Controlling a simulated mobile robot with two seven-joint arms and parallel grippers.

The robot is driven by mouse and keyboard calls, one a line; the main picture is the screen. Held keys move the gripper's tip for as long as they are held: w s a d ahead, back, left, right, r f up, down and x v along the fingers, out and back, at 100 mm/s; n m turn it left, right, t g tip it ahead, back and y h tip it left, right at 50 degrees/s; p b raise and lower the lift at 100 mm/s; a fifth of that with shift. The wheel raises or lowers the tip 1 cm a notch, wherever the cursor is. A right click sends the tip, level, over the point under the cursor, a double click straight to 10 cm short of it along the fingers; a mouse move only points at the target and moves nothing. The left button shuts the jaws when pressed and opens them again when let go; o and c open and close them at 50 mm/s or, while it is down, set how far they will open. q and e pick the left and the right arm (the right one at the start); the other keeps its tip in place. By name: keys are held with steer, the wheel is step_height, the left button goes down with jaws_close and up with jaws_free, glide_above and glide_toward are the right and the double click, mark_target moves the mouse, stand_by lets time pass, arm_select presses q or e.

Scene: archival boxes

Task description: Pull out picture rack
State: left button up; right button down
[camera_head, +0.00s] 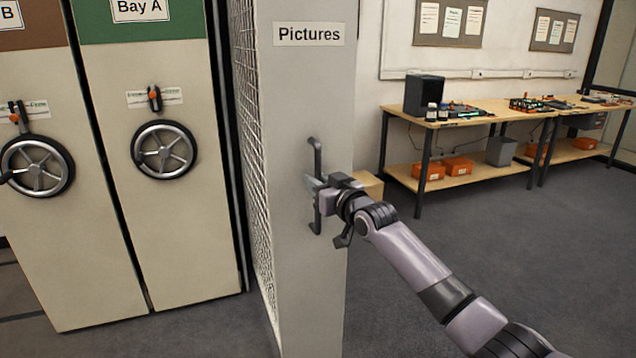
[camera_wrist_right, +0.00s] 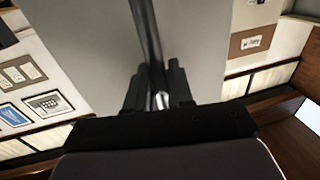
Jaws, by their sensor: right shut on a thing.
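The picture rack (camera_head: 300,90) is a tall, pale grey upright panel labelled "Pictures", with wire mesh on its left side. A dark vertical bar handle (camera_head: 317,155) is fixed to its front face. My right gripper (camera_head: 316,186) is shut on the handle at about its middle, and the fingers hide part of it. In the right wrist view the dark handle (camera_wrist_right: 146,38) runs down between the two fingers of the gripper (camera_wrist_right: 158,92). My left gripper is not in view.
Two beige shelving bays with spoked handwheels (camera_head: 164,150) stand left of the rack. Workbenches (camera_head: 470,115) with electronics and orange bins line the wall at the right. A cardboard box (camera_head: 370,185) shows behind my right wrist. The grey floor (camera_head: 540,230) at the right is clear.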

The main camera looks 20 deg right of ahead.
steer(key=c, duration=1.1)
jaws_free()
steer(key=shift+c, duration=0.2)
steer(key=shift+s, duration=0.1)
steer(key=v, duration=0.7)
